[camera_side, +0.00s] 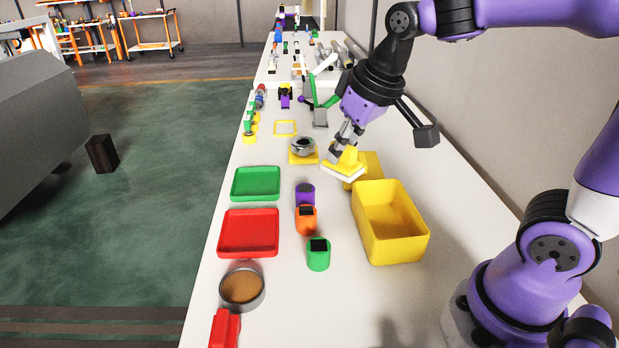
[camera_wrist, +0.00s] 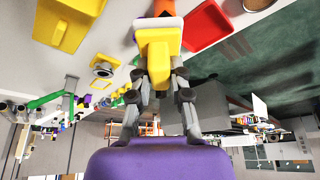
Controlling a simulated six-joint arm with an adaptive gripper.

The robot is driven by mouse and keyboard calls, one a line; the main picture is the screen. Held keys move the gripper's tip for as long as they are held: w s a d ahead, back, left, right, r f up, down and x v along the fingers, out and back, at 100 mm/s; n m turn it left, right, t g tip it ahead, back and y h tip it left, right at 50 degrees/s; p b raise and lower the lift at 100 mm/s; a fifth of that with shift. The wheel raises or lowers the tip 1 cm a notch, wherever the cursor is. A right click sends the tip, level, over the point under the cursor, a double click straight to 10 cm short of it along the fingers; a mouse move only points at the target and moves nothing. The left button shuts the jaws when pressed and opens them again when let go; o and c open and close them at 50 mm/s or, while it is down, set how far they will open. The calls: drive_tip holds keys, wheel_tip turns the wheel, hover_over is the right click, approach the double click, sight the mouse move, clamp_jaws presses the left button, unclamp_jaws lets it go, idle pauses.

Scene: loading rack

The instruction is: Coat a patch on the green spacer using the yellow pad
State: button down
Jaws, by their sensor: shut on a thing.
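The yellow pad (camera_side: 345,165) has a yellow grip and a pale underside. My gripper (camera_side: 345,146) is shut on its grip and holds it tilted, seemingly above the table, behind the yellow bin. The pad (camera_wrist: 158,45) also shows between the fingers of my gripper (camera_wrist: 160,75) in the wrist view. I cannot make out the green spacer in the wrist view.
An orange spacer (camera_side: 306,223) and a purple spacer (camera_side: 305,197) stand behind the green one. The yellow bin (camera_side: 408,246) is at their right. A red tray (camera_side: 222,232), a green tray (camera_side: 232,183) and a round dish (camera_side: 262,293) with brown contents lie left.

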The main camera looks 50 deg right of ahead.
idle(0.3)
drive_tip(key=w+a+f+n+y, duration=0.25)
drive_tip(key=w+a+n, duration=0.2)
drive_tip(key=a, duration=0.45)
drive_tip(key=n+g, duration=0.1)
drive_tip(key=n, duration=0.4)
hover_over(231, 287)
drive_tip(key=s+d, duration=0.1)
wheel_tip(231, 287, down, 6)
drive_tip(key=shift+m+y, duration=0.25)
drive_tip(key=shift+y, duration=0.1)
drive_tip(key=shift+s+d+f, duration=0.1)
drive_tip(key=shift+s+f, duration=0.05)
drive_tip(key=shift+f, duration=2.25)
drive_tip(key=shift+f, duration=0.6)
drive_tip(key=shift+r, duration=0.1)
wheel_tip(231, 287, up, 7)
